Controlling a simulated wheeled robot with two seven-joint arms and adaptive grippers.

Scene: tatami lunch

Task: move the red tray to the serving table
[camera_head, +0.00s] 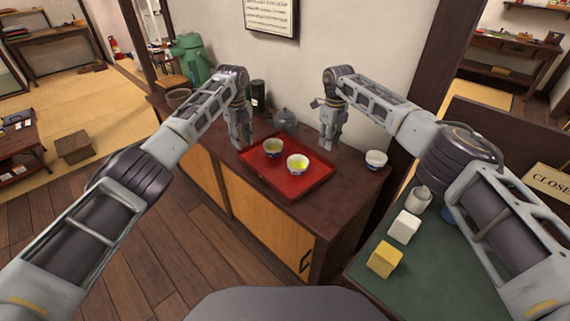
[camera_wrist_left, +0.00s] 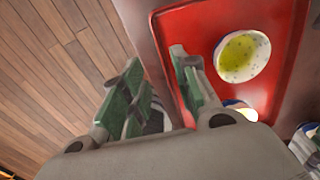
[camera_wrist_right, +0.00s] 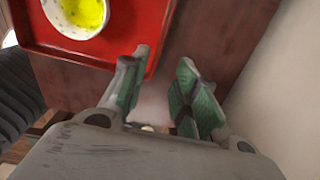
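The red tray (camera_head: 300,190) lies flat on a dark brown cabinet top (camera_head: 345,185). My right gripper (camera_head: 327,142) is open near the tray's back right side; in the right wrist view one finger (camera_wrist_right: 163,58) overlaps the tray's rim. Contact is unclear. Which table is the serving table is not clear.
A dark teapot (camera_head: 284,120) and a dark canister (camera_head: 258,95) stand behind the tray. A white cup (camera_head: 375,160) is at the right. A green-topped table (camera_head: 440,265) with a white block (camera_head: 404,227) and yellow block (camera_head: 385,260) is at front right. A low table (camera_head: 15,128) is far left.

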